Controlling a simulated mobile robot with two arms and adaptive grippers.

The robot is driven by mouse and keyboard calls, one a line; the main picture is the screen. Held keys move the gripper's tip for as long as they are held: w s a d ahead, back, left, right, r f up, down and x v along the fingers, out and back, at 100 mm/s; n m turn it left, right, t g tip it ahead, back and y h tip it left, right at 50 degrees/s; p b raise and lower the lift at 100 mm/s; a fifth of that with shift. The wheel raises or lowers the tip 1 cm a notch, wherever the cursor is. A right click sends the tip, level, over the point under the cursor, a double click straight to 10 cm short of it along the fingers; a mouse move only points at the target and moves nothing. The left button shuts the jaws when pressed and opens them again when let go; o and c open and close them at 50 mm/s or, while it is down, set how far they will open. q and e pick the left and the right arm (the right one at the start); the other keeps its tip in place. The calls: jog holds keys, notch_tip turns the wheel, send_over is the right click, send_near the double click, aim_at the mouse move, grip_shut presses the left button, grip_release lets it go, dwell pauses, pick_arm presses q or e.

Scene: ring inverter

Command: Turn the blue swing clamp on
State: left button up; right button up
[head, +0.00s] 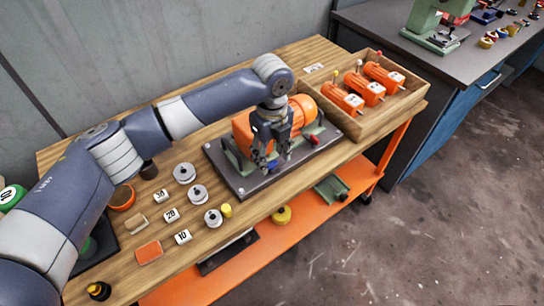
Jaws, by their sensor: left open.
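The blue swing clamp (272,164) shows as a small blue part near the front edge of a dark fixture plate (243,187) on the wooden bench. An orange motor (303,109) sits on the plate behind it, with green brackets around it. My left gripper (273,160) points down over the front of the plate, with its fingers apart and close to the blue clamp. The fingers hide part of the clamp, and I cannot tell whether they touch it. A red part (314,140) stands at the plate's right side. My right gripper is not in view.
A wooden crate (412,99) with orange motors stands at the bench's back right. Several weights, number tags (182,237) and a yellow cylinder (226,210) lie left and in front of the plate. An orange shelf (302,214) runs below. A grey wall is behind.

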pick_arm(q)
jog(key=shift+f, duration=0.9)
grip_shut()
